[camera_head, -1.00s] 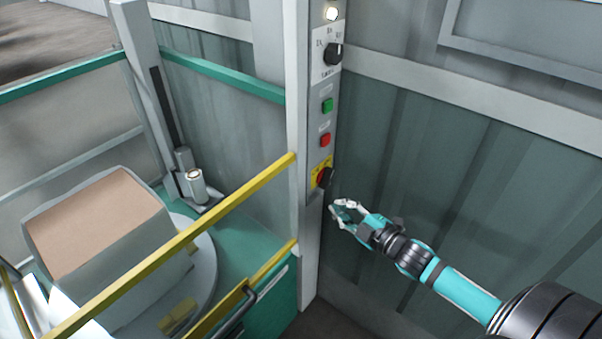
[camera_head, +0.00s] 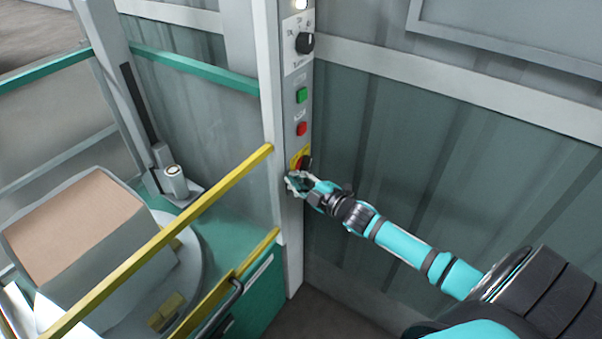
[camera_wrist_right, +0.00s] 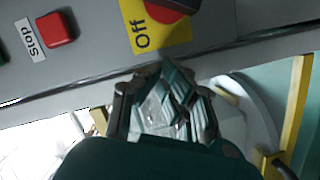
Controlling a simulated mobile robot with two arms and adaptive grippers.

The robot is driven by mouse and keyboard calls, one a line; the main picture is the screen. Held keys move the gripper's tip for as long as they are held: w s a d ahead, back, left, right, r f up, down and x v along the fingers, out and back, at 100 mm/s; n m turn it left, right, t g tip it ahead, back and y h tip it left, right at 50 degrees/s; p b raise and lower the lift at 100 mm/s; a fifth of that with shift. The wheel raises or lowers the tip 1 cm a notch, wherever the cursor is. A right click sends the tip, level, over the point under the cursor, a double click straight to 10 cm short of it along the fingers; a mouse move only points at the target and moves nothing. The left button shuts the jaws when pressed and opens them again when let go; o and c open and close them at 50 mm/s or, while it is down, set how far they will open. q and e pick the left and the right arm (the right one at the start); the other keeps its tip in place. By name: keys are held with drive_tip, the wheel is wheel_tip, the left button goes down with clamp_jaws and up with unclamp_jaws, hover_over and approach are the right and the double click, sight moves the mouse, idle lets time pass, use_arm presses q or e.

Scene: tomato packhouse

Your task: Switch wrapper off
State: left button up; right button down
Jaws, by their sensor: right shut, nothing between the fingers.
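The wrapper's control column (camera_head: 298,75) carries a black selector knob (camera_head: 305,43), a green button (camera_head: 302,95), a red button (camera_head: 301,129) and, lowest, a red and black rotary switch (camera_head: 305,162) on a yellow plate. In the right wrist view the yellow plate (camera_wrist_right: 141,37) reads "Off", with part of the red switch (camera_wrist_right: 168,9) at the top edge. The red button (camera_wrist_right: 56,29) beside it is labelled "Stop". My right gripper (camera_head: 294,182) is shut and empty, just below the rotary switch; contact cannot be told. It also shows in the wrist view (camera_wrist_right: 170,80). My left gripper is out of view.
A yellow rail (camera_head: 170,232) crosses in front of the turntable (camera_head: 198,275), which bears a wrapped load with a brown top (camera_head: 75,225). A lower yellow bar (camera_head: 235,278) runs near the column's foot. A grey-green ribbed wall (camera_head: 450,165) stands behind my arm.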

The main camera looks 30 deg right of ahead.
sight(293, 170)
drive_tip(key=shift+w+d+f, duration=0.75)
drive_tip(key=shift+w+d, duration=0.3)
drive_tip(key=shift+w+d+f, duration=0.15)
drive_tip(key=shift+d+f, duration=0.2)
drive_tip(key=shift+d, duration=0.1)
drive_tip(key=shift+f+n, duration=0.1)
drive_tip(key=shift+n, duration=0.2)
drive_tip(key=shift+f+n+t+b, duration=0.35)
drive_tip(key=shift+n+b, duration=0.35)
drive_tip(key=shift+b, duration=0.4)
